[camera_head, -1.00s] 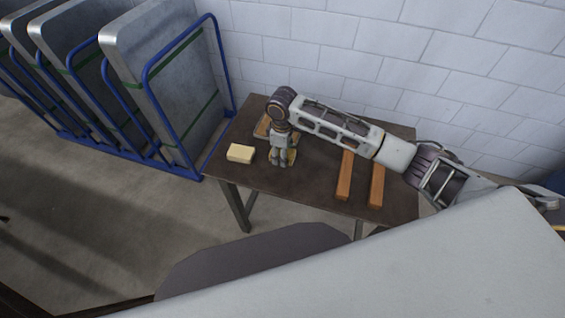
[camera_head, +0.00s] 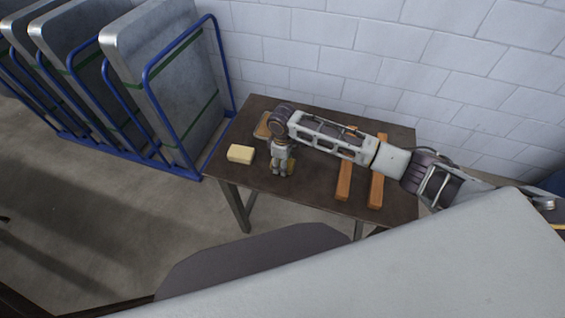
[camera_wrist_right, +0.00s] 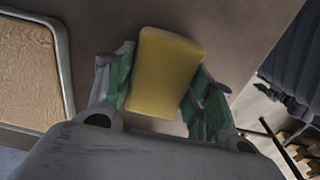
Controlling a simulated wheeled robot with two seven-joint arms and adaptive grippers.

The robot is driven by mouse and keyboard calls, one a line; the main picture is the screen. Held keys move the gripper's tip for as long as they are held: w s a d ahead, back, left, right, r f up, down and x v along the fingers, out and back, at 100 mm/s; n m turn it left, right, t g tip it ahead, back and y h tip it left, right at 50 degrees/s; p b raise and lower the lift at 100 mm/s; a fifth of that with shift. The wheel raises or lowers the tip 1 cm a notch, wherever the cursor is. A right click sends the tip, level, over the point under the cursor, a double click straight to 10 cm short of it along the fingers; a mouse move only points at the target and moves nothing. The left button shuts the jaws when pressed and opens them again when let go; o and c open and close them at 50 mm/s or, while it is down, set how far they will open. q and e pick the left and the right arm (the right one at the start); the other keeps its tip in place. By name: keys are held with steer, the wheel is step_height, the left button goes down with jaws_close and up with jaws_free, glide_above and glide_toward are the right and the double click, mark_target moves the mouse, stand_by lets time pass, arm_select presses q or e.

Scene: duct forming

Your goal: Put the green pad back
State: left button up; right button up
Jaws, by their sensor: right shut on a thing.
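My right gripper (camera_head: 283,172) is low over the brown table and shut on a yellow pad. In the head view only a small olive-yellow part of this pad (camera_head: 292,165) shows beside the fingers. In the right wrist view the yellow pad (camera_wrist_right: 164,72) sits between the two fingers of my right gripper (camera_wrist_right: 160,90). Green shows on the inner sides of the fingers; no clearly green pad is in view. A pale cream pad (camera_head: 240,153) lies on the table just left of the gripper. My left gripper is not in view.
A tan tray with a light rim (camera_head: 262,125) lies behind my gripper, partly hidden by my arm. Two orange-brown bars (camera_head: 376,187) lie to the right on the table (camera_head: 315,190). A blue rack with grey panels (camera_head: 165,75) stands at left. A white block wall is behind.

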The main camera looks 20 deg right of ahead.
steer(key=shift+f, duration=0.15)
steer(key=o, duration=1)
steer(key=shift+f, duration=0.1)
step_height(320, 180, up, 12)
steer(key=shift+r, duration=0.15)
stand_by(0.4)
stand_by(0.4)
